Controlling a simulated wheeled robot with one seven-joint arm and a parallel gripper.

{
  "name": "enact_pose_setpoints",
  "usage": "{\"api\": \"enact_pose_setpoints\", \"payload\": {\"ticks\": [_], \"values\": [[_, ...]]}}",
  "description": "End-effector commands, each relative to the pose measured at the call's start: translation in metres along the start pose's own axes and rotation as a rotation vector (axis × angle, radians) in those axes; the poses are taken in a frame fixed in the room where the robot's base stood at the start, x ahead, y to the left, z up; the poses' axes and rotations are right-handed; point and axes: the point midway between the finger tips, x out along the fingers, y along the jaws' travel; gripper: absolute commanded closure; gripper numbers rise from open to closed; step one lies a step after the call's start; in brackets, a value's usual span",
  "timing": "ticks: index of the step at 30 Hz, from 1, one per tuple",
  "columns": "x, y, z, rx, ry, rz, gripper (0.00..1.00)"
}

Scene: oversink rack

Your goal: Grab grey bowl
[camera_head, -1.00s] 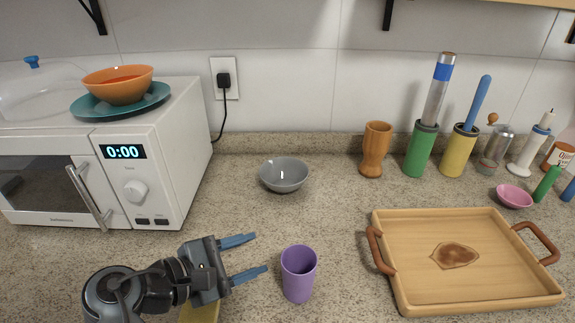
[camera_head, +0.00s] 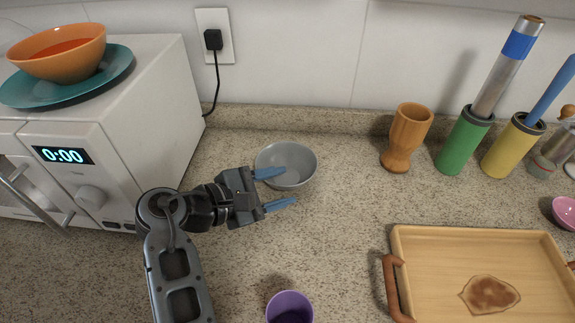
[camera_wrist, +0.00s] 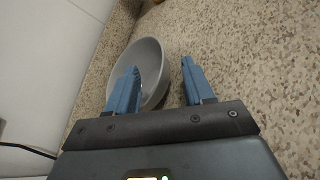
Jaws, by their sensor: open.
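The grey bowl (camera_head: 290,158) stands upright on the speckled counter, right of the microwave and near the back wall. My gripper (camera_head: 275,190) is open, with its two blue fingers apart and pointing right. In the head view one finger overlaps the bowl's near left part, and the other lies in front of the bowl. In the wrist view the bowl (camera_wrist: 149,62) shows ahead of my gripper (camera_wrist: 158,85). The left finger covers part of the bowl, and the right finger is beside its right rim. Contact cannot be told.
A white microwave (camera_head: 150,90) carries a teal plate and an orange bowl (camera_head: 60,55) at left. A purple cup (camera_head: 290,305) stands in front. A wooden tray (camera_head: 480,240) lies at right. A wooden goblet (camera_head: 408,135) stands behind it. Counter between bowl and goblet is clear.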

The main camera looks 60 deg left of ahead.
Motion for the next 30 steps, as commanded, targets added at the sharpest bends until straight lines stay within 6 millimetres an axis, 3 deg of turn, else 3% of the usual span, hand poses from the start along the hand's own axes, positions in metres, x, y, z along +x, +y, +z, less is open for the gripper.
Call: {"api": "enact_pose_setpoints", "payload": {"ticks": [9,19,30], "values": [[0.042,0.0,0.001,-0.001,0.0,-0.002,0.48],[0.049,0.0,0.0,0.0,0.0,-0.001,0.48],[0.049,0.0,0.0,0.0,0.0,-0.001,0.83]]}}
